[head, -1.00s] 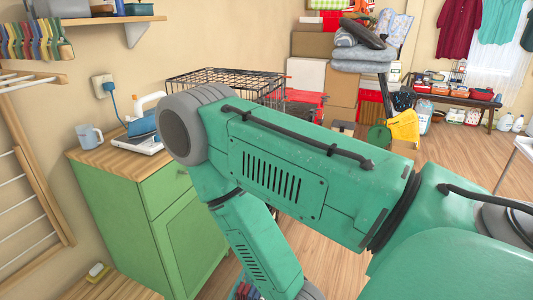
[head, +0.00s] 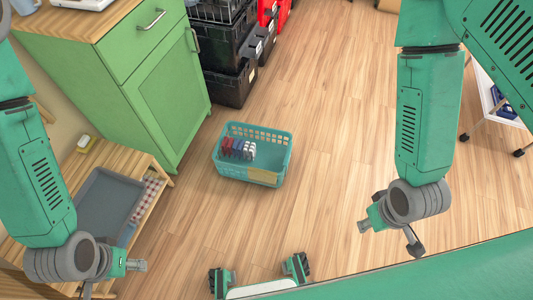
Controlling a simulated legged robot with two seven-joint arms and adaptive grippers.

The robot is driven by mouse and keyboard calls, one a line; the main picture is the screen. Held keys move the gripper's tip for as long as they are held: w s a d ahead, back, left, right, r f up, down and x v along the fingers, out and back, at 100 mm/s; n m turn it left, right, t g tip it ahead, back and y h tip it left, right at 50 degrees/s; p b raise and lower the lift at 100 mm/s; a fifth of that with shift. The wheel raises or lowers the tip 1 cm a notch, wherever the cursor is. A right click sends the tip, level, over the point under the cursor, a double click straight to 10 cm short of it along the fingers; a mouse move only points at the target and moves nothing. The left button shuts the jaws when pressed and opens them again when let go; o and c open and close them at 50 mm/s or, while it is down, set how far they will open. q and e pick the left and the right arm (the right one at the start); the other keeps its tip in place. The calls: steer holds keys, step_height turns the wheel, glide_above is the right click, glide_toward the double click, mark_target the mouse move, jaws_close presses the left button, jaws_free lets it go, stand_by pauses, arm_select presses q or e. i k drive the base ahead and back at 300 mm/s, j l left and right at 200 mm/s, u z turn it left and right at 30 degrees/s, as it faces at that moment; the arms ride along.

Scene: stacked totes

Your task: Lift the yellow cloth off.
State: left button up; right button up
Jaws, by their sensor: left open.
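I cannot make out a yellow cloth in the head view now. A stack of black totes (head: 232,84) stands on the floor at the top, right of the green cabinet. Only part of the stack is in the picture. My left gripper (head: 112,279) is at the lower left, by the low wooden bench, open with its fingers apart and nothing between them. My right gripper (head: 389,238) hangs at the right over bare floor, its fingers spread and empty. Both are well apart from the totes.
A teal basket (head: 253,158) with small coloured items sits on the floor mid-picture. A green cabinet (head: 160,85) stands upper left. The floor between basket and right arm is clear.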

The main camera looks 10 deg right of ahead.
mark_target(255, 174)
steer(key=z, duration=0.25)
steer(key=i+j, duration=0.3)
steer(key=i+j+z, duration=0.15)
steer(key=z, duration=0.2)
steer(key=i+j+z, duration=0.5)
steer(key=z, duration=0.9)
